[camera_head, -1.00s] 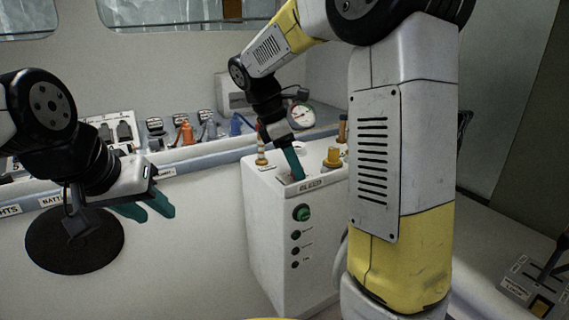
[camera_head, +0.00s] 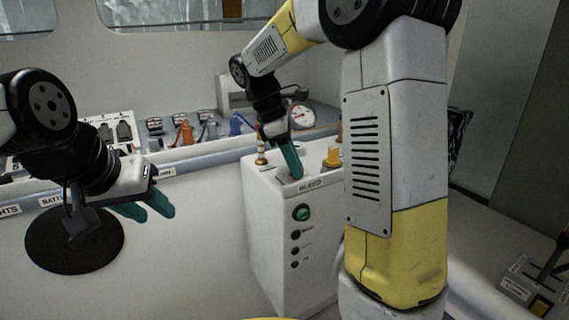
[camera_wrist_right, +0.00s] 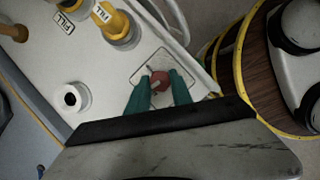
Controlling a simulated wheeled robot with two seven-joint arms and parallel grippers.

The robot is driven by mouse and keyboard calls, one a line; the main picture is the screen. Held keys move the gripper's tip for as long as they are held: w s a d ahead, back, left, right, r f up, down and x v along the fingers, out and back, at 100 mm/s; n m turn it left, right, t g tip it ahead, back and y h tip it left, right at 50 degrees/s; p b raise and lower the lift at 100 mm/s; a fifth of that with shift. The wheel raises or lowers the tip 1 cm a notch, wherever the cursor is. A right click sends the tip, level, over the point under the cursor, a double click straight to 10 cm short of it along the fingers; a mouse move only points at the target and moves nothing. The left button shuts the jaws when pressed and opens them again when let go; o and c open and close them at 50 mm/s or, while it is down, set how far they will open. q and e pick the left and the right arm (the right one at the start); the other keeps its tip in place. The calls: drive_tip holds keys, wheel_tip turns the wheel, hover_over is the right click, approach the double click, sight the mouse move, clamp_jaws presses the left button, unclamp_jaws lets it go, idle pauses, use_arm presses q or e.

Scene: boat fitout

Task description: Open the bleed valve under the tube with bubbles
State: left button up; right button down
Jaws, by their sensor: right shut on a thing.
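In the right wrist view, a small red round knob (camera_wrist_right: 160,81) sits in a recessed square on top of a white cabinet. My right gripper (camera_wrist_right: 159,86) is shut on this knob, with a teal finger on each side. In the head view my right gripper (camera_head: 293,167) points down onto the top of the white cabinet (camera_head: 282,235), just behind a label reading BLEED (camera_head: 310,185); the knob is hidden there by the fingers. I cannot make out a tube with bubbles. My left gripper (camera_head: 152,209) is open and empty, left of the cabinet.
Yellow fittings (camera_wrist_right: 117,25) marked FILL and a white ring fitting (camera_wrist_right: 72,97) stand close to the right gripper. A pressure gauge (camera_head: 302,115) is behind it. The cabinet front carries a green knob (camera_head: 301,213). A switch shelf runs along the back wall.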

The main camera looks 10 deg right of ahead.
drive_tip(key=m+g, duration=0.1)
drive_tip(key=m, duration=0.2)
drive_tip(key=shift+w+m+y, duration=0.15)
drive_tip(key=shift+m+y, duration=0.15)
drive_tip(key=m, duration=0.2)
drive_tip(key=m+g+y, duration=0.1)
drive_tip(key=m, duration=0.1)
drive_tip(key=shift+w+d+m+g, duration=0.1)
drive_tip(key=shift+d+m+g, duration=0.05)
drive_tip(key=shift+m+g, duration=0.15)
drive_tip(key=m, duration=0.2)
drive_tip(key=m+y, duration=0.1)
drive_tip(key=m, duration=0.1)
drive_tip(key=shift+d+g+y, duration=0.1)
drive_tip(key=shift+g+y, duration=0.2)
drive_tip(key=shift+m+y, duration=0.6)
drive_tip(key=shift+m, duration=1.5)
drive_tip(key=c, duration=1.1)
unclamp_jaws()
drive_tip(key=shift+r, duration=0.1)
drive_tip(key=v, duration=0.7)
drive_tip(key=shift+w+d+r, duration=0.15)
drive_tip(key=shift+w+r, duration=0.15)
